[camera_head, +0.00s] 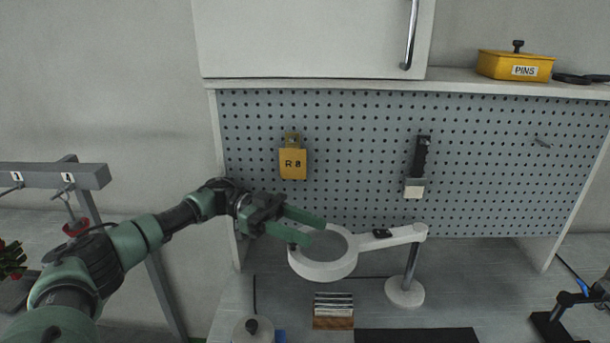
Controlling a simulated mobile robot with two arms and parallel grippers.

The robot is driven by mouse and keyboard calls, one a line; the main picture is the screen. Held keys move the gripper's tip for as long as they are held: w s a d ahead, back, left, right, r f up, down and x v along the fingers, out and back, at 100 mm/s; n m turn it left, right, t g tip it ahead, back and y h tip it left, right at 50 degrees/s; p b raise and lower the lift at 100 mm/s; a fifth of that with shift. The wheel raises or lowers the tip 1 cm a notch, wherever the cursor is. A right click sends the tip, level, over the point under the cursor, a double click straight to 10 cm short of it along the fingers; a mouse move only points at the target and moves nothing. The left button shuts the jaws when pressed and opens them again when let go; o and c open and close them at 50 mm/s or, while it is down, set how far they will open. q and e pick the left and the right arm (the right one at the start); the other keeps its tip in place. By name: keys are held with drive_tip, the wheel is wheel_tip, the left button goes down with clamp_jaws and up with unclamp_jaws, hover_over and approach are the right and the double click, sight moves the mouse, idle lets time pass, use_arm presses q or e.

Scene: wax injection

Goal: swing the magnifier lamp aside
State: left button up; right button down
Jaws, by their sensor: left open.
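The white magnifier lamp stands on the workbench in the head view. Its ring-shaped head (324,270) is at the middle, joined by a white arm (392,236) to a dark post (411,264) on a round white base (404,292) at the right. My left gripper (307,230) comes in from the left with its green fingers apart. The fingers are at the upper left of the ring head and overlap its rim in the picture. I cannot tell whether they touch it. My right gripper is not in view.
A pegboard (350,190) behind holds a yellow R8 tag (292,163) and a dark-handled tool (418,165). A small wooden block with plates (333,311), a round lidded pot (253,330) and a black mat (415,335) lie in front. A yellow PINS box (515,66) sits on the shelf.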

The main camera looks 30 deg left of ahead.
use_arm(q)
wheel_tip(320, 180, up, 16)
drive_tip(key=b, duration=0.1)
drive_tip(key=shift+f, duration=0.1)
idle(0.5)
